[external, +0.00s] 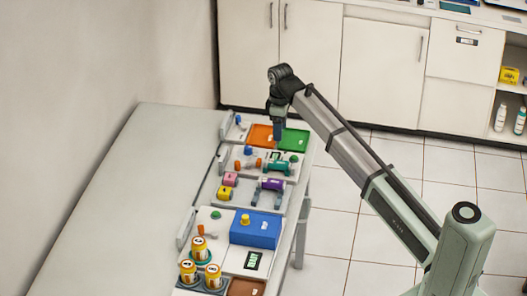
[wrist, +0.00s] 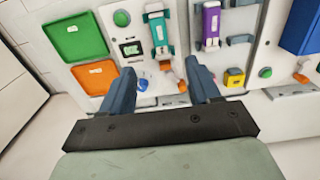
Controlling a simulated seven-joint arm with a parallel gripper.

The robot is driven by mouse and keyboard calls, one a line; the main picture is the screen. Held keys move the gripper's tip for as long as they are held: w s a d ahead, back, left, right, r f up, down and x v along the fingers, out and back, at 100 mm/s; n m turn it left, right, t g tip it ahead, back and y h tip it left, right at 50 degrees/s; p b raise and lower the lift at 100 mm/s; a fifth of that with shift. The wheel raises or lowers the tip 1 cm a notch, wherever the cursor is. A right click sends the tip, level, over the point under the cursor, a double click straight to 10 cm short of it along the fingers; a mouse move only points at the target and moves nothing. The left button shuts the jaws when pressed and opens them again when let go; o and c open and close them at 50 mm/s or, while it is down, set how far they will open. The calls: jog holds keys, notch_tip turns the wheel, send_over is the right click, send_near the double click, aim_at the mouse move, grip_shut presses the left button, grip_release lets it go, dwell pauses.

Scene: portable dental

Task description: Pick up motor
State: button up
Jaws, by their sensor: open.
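My gripper (external: 278,136) hangs over the far end of the bench, near the orange and green trays. In the wrist view my gripper (wrist: 160,84) is open, its two dark fingers apart with nothing gripped. Between and beyond them are a blue knob (wrist: 142,85), an orange handle piece (wrist: 168,72) and a teal clamp-like part (wrist: 158,32). No part is clearly marked as the motor. Candidates are the pink block (external: 231,179) and the yellow block (external: 224,193); the yellow block also shows right of the fingers in the wrist view (wrist: 234,78).
The orange tray (external: 260,135) and green tray (external: 293,140) lie at the bench's far end. A purple clamp-like part (external: 271,184), a blue box (external: 256,231) and several yellow jars (external: 213,276) stand nearer. The bench's left side (external: 120,200) is clear.

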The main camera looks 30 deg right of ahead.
send_over(278, 162)
jog(key=f, duration=0.8)
jog(key=shift+s, duration=0.2)
jog(key=shift+w+f, duration=0.2)
jog(key=shift+f, duration=2.55)
jog(key=shift+c, duration=0.4)
grip_shut()
